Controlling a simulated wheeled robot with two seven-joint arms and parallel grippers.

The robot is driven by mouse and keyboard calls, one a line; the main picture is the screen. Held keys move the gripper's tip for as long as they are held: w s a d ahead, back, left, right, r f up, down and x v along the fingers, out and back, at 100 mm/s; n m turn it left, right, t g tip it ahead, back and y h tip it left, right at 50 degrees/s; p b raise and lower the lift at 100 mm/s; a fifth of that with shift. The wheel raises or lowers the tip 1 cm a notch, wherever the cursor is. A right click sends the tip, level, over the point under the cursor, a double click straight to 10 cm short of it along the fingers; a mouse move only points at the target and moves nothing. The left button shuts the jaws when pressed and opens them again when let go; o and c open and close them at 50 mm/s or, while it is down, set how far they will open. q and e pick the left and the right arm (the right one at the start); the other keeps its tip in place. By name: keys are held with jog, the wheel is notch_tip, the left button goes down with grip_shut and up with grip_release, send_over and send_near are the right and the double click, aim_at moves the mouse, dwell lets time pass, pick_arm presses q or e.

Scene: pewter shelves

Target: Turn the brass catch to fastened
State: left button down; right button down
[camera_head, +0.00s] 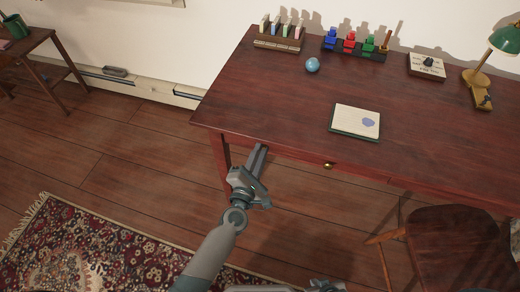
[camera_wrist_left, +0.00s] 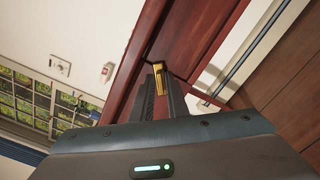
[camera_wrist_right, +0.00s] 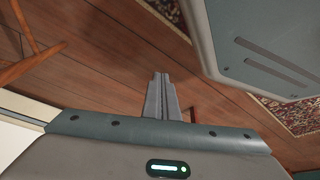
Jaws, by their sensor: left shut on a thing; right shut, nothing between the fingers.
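The brass catch (camera_wrist_left: 159,78) is a small gold bar on the red-brown wood of the desk, seen in the left wrist view. My left gripper (camera_wrist_left: 161,80) is shut on it, one dark finger on either side. In the head view my left gripper (camera_head: 262,148) reaches the desk's front left corner, below the top. The catch cannot be made out there. My right gripper (camera_wrist_right: 161,75) is shut and empty above the wooden floor in the right wrist view.
The desk (camera_head: 270,95) carries a notepad (camera_head: 355,122), a blue ball (camera_head: 312,64), a rack of coloured figures (camera_head: 352,50) and a green lamp (camera_head: 505,38). A brass knob (camera_head: 328,166) sits on its front. A wooden chair (camera_head: 455,240) stands at the right, a patterned rug (camera_head: 90,250) at the left.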

pick_arm(q)
jog(key=shift+d+f+m+p, duration=0.1)
jog(key=shift+m+p, duration=0.4)
jog(key=shift+m, duration=1.3)
jog(key=shift+f+m+p, duration=0.1)
jog(key=shift+m+p, duration=0.4)
jog(key=shift+m, duration=1.3)
pick_arm(e)
jog(key=shift+w+a+r+t+y, duration=0.3)
jog(key=shift+w+a+r+t, duration=0.55)
jog(key=shift+a, duration=0.2)
pick_arm(q)
jog(key=c, duration=1.9)
grip_release()
jog(key=shift+s, duration=0.2)
